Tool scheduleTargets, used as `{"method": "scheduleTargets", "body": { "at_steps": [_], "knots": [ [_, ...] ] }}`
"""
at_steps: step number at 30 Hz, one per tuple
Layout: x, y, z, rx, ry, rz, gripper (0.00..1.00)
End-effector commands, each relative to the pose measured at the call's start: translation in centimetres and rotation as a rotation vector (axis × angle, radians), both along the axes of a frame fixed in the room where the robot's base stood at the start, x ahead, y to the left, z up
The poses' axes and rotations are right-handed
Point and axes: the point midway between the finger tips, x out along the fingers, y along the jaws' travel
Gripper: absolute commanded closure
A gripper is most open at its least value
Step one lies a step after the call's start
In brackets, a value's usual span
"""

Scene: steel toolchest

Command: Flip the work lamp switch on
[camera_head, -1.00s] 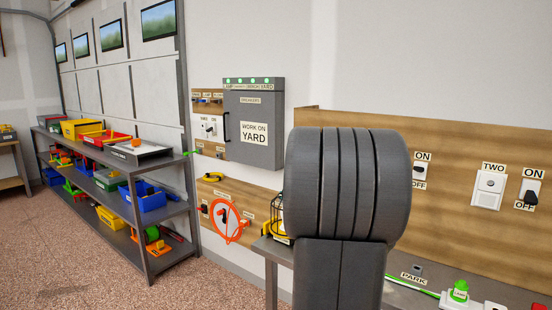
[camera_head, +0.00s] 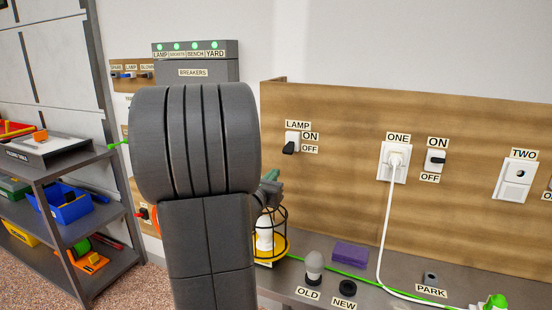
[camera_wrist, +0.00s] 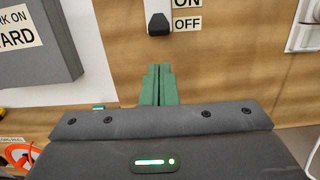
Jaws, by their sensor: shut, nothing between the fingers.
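The work lamp switch (camera_head: 292,140), labelled LAMP, is a white plate with a black lever on the wooden backboard. Its lever (camera_head: 288,148) points down beside the OFF label. In the wrist view the switch lever (camera_wrist: 159,25) shows at the top, just beyond my fingertips and apart from them. My gripper (camera_wrist: 158,70) has its green fingers pressed together with nothing between them. In the head view my gripper (camera_head: 271,176) shows partly behind my arm, below and left of the switch. The caged work lamp (camera_head: 266,238) stands on the bench, partly hidden by my arm.
Socket ONE (camera_head: 394,163) holds a white plug, with its own switch (camera_head: 437,160) beside it. Socket TWO (camera_head: 516,180) is at right. An old bulb (camera_head: 314,264) and a purple block (camera_head: 350,254) sit on the bench. A grey breaker box (camera_head: 225,72) is at left.

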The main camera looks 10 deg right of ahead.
Motion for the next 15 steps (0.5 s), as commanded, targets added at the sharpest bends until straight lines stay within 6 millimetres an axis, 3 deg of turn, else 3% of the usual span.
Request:
{"method": "scheduleTargets", "body": {
  "at_steps": [10,15],
  "knots": [
    [0.1,-0.1,0.0,0.0,0.0,0.0,1.0],
    [1.3,-1.0,0.3,-0.002,0.001,-0.002,1.0]
  ]
}}
